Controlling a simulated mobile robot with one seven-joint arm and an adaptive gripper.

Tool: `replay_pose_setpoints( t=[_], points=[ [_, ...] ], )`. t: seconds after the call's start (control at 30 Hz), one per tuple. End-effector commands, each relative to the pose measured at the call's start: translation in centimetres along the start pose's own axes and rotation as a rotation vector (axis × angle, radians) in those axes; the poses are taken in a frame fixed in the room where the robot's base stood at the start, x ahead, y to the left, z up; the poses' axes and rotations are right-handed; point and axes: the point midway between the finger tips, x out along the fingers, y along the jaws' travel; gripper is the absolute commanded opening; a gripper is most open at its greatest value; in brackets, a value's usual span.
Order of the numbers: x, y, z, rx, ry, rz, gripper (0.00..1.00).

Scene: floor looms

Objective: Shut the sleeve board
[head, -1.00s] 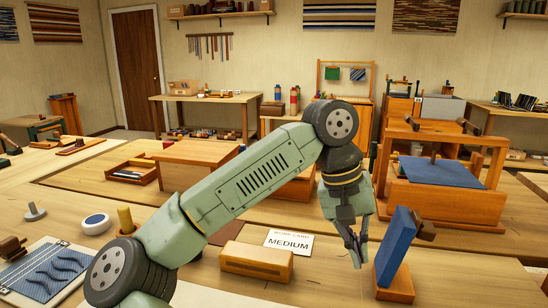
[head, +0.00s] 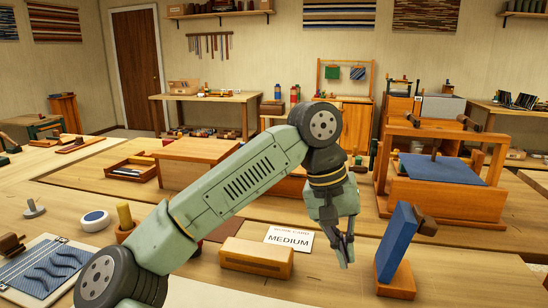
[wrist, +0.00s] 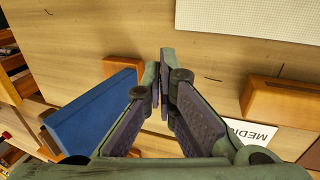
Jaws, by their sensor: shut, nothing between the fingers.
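The sleeve board is a blue padded board (head: 397,243) on a wooden base (head: 396,282), at the lower right of the head view. The board stands raised and tilted, with a dark brown wooden piece (head: 425,222) at its upper right side. My gripper (head: 347,262) points down just left of the board, apart from it, with its fingers shut and empty. In the wrist view the blue board (wrist: 92,112) lies left of the fingers (wrist: 162,72), with a gap between. Part of its base is hidden behind the board there.
A wooden block (head: 256,257) and a white card reading MEDIUM (head: 288,239) lie left of my gripper. A wooden loom with blue cloth (head: 440,170) stands behind the board. The table (head: 330,285) in front of the gripper is bare.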

Motion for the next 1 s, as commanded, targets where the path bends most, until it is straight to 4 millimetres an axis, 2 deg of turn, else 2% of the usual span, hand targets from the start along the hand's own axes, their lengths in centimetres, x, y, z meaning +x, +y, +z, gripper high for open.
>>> replay_pose_setpoints(
  t=[0.27,1.0],
  points=[
    [-0.4,0.0,0.0,0.000,0.000,0.000,0.00],
    [-5.6,-2.0,0.0,-0.001,0.000,0.001,0.00]
  ],
)
